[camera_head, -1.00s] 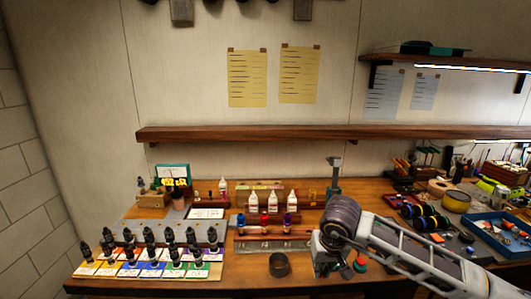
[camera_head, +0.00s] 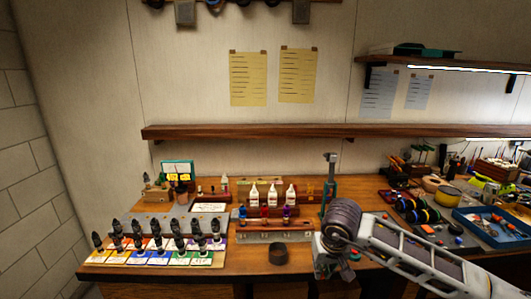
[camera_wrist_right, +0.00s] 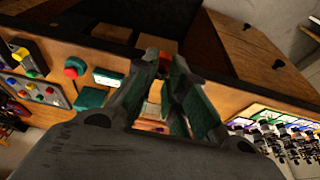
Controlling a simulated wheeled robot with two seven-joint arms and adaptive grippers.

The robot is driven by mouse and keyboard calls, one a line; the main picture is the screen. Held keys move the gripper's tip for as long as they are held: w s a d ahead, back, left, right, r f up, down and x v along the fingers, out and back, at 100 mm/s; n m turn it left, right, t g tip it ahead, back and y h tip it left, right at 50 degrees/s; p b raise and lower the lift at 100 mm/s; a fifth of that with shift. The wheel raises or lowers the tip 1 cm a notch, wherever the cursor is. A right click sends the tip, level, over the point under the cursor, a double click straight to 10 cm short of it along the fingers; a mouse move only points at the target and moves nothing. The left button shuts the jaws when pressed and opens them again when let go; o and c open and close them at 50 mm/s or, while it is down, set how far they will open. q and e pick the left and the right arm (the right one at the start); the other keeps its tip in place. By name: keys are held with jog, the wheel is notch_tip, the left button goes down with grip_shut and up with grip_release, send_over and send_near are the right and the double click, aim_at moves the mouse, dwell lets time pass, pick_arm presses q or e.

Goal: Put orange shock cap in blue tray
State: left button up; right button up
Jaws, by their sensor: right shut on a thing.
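My right gripper (camera_head: 326,262) is low at the front edge of the wooden bench in the head view, its arm coming in from the right. In the right wrist view my right gripper (camera_wrist_right: 165,66) has its fingertips closed together on a small orange-red piece, the orange shock cap (camera_wrist_right: 165,67). The fingers hide most of the cap, and it cannot be made out in the head view. The blue tray (camera_head: 464,221) lies at the right end of the bench in the head view, with small parts in it, well to the right of the gripper. My left gripper is not in view.
A dark round cup (camera_head: 278,254) stands left of the gripper. White bottles (camera_head: 271,196) stand behind. A green upright tool (camera_head: 330,183) rises behind the gripper.

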jog(key=shift+w+d+f, duration=0.25)
jog(key=shift+d+f, duration=0.1)
jog(key=shift+f, duration=0.25)
jog(key=w+d+f, duration=0.1)
jog(key=d+f, duration=0.4)
jog(key=f, duration=0.2)
jog(key=shift+d+f, duration=0.15)
jog(key=shift+f, duration=0.1)
